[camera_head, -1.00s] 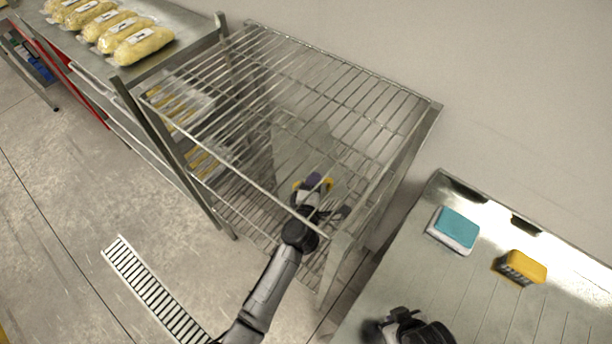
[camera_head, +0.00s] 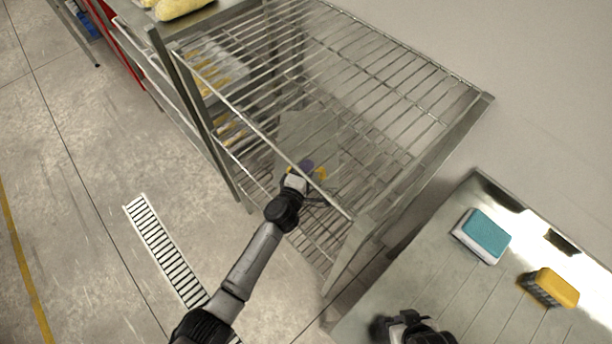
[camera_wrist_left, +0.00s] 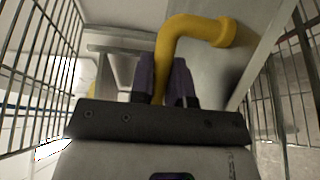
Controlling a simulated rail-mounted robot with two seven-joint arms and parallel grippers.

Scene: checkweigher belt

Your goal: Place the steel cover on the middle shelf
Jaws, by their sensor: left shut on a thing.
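The steel cover (camera_head: 305,130) is a flat grey plate with a yellow handle. In the head view it shows through the wires of the rack's top shelf, below that shelf. My left gripper (camera_head: 308,168) reaches in under the top shelf's front rail. In the left wrist view its purple fingers (camera_wrist_left: 167,80) are shut on the yellow handle (camera_wrist_left: 185,30), and the cover's grey face (camera_wrist_left: 215,70) lies behind. Whether the cover touches a lower shelf cannot be told. My right gripper (camera_head: 405,325) is at the bottom edge, over the steel table, its fingers unclear.
The wire rack (camera_head: 455,130) has metal posts and rails close around the left arm. On the steel table (camera_head: 440,285) at right lie a teal-topped sponge (camera_head: 484,236) and a yellow brush (camera_head: 553,288). Yellow bags (camera_head: 185,8) lie on a surface at the upper left.

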